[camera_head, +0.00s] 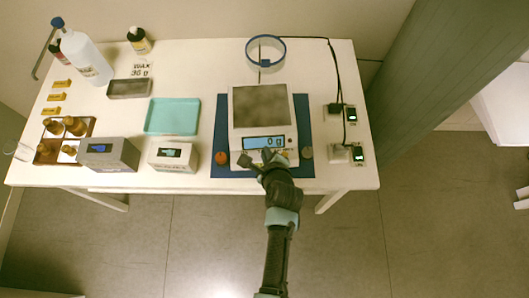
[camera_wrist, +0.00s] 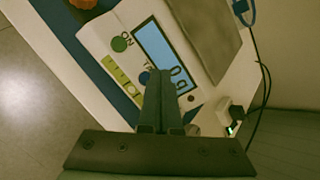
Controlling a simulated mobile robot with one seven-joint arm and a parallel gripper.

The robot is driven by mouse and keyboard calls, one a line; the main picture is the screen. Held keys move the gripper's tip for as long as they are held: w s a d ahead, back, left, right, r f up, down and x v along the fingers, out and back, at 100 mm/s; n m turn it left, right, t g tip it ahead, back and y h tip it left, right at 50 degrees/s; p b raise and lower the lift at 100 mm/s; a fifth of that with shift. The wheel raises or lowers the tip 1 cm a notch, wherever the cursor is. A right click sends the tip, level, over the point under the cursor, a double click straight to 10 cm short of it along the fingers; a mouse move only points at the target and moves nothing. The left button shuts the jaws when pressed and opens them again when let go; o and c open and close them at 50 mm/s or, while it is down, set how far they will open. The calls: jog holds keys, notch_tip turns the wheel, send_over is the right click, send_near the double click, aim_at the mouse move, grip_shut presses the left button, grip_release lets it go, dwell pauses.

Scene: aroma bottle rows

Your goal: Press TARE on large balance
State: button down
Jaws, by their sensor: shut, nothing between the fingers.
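The large balance (camera_head: 263,126) stands on a blue mat (camera_head: 303,108), with a grey square pan (camera_head: 261,105) and a lit display (camera_head: 264,142) that seems to read 0 g. In the wrist view its tilted front panel shows the display (camera_wrist: 158,45), a green ON button (camera_wrist: 121,43) and a blue button (camera_wrist: 145,77) with a label partly hidden by my fingers. My gripper (camera_head: 262,160) is at the balance's front edge. In the wrist view my gripper (camera_wrist: 160,78) is shut and empty, its tips over the panel just beside the blue button. I cannot tell whether they touch.
An orange-brown knob (camera_head: 221,158) and a grey one (camera_head: 306,152) flank the balance. Two smaller grey boxes with displays (camera_head: 110,152) (camera_head: 174,156) and a turquoise tray (camera_head: 172,116) stand to the left. Cables and small lit units (camera_head: 356,154) lie to the right.

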notch_tip(320, 180, up, 5)
jog(key=p, duration=0.5)
dwell(0.3)
dwell(0.5)
